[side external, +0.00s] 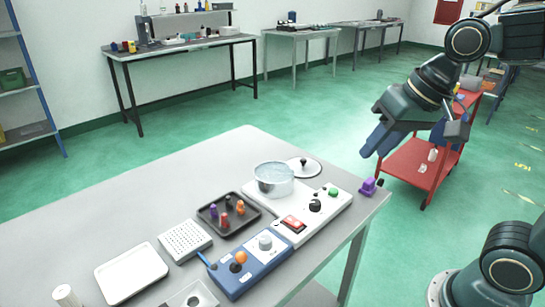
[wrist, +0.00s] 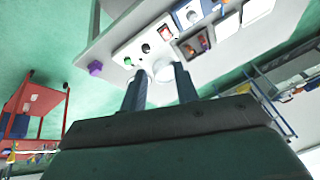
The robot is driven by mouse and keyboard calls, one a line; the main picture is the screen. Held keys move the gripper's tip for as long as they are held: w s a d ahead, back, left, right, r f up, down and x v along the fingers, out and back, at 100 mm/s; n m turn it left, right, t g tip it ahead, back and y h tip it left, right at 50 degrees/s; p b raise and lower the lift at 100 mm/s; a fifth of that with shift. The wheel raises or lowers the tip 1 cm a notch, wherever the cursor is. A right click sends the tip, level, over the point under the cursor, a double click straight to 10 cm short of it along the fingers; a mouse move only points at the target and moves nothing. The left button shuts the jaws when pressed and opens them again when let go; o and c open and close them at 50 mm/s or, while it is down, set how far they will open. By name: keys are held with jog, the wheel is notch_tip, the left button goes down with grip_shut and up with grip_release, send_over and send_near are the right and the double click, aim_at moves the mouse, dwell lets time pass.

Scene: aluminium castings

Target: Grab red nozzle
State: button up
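Several small nozzles stand in a dark square tray (side external: 254,214) on the grey table. A red nozzle (side external: 224,220) is at the tray's near side, with an orange-red one (side external: 240,207) to its right and a dark purple-blue one (side external: 213,211) to its left. In the wrist view the dark tray (wrist: 179,46) is small, beyond the fingertips and to the right; its nozzles are too small to tell apart surely. My gripper (side external: 404,150) is raised beyond the table's right edge, well away from the tray. In the wrist view its two fingers (wrist: 159,70) are apart with nothing between them.
Close to the tray are a glass dish (side external: 274,181), a white control box (side external: 318,212), a blue control box (side external: 245,268) and a perforated white block (side external: 185,241). A purple part (side external: 368,187) sits at the table corner. A red cart (side external: 412,170) stands beyond.

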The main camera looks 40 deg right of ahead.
jog(key=w+a+m+g+y, duration=0.1)
jog(key=w+a+m, duration=0.1)
jog(key=w+m, duration=0.5)
jog(key=m+g+y, duration=0.3)
jog(key=m, duration=0.8)
send_over(226, 214)
jog(key=s+d, duration=0.2)
jog(key=d, duration=0.3)
notch_tip(226, 214, down, 15)
jog(key=shift+w+a, duration=0.15)
jog(key=shift+w, duration=0.05)
jog(key=shift+f, duration=0.1)
jog(key=shift+h, duration=0.3)
jog(key=x, duration=0.7)
jog(key=shift+w+a+f, duration=0.15)
jog(key=shift+a+f, duration=0.05)
jog(key=shift+f, duration=0.15)
jog(key=shift+a+f, duration=0.1)
jog(key=shift+f, duration=0.15)
